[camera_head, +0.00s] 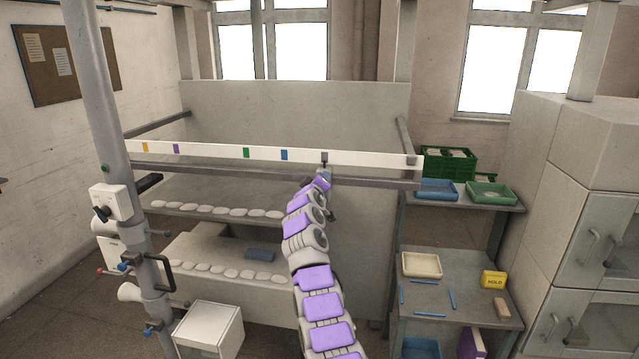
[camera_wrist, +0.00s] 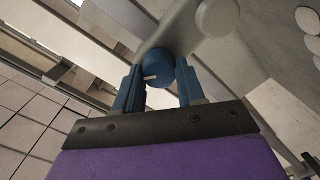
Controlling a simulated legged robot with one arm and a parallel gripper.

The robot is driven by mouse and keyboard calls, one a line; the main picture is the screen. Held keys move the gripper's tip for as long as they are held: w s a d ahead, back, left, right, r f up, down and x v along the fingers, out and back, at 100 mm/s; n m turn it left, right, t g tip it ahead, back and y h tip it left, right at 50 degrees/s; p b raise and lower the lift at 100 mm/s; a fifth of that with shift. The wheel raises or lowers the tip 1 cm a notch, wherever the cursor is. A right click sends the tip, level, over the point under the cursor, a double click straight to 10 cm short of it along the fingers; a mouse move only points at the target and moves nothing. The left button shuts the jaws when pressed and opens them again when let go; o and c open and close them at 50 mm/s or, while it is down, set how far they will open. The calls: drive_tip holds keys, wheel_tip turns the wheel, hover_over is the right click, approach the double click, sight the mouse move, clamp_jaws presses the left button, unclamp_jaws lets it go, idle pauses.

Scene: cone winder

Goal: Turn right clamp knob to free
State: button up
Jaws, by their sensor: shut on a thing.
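The clamp knob (camera_wrist: 160,66) is a round blue knob with a short white mark on its face, pointing left in the wrist view. My gripper (camera_wrist: 160,76) has its two blue fingers on either side of the knob and is shut on it. In the head view my gripper (camera_head: 325,177) is at the white rail (camera_head: 215,151), just below a small grey clamp block (camera_head: 324,158). There the knob is mostly hidden by my gripper and cannot be made out.
The rail carries yellow, purple, green and blue marks. A grey crossbar (camera_head: 240,173) runs just below it. Shelves with several pale rounded pieces (camera_head: 210,210) lie lower left.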

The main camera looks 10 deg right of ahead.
drive_tip(key=shift+f, duration=0.5)
drive_tip(key=o, duration=1)
drive_tip(key=shift+w, duration=0.15)
drive_tip(key=shift+o, duration=0.2)
drive_tip(key=shift+a+r, duration=0.1)
drive_tip(key=shift+r, duration=0.15)
drive_tip(key=shift+r, duration=0.1)
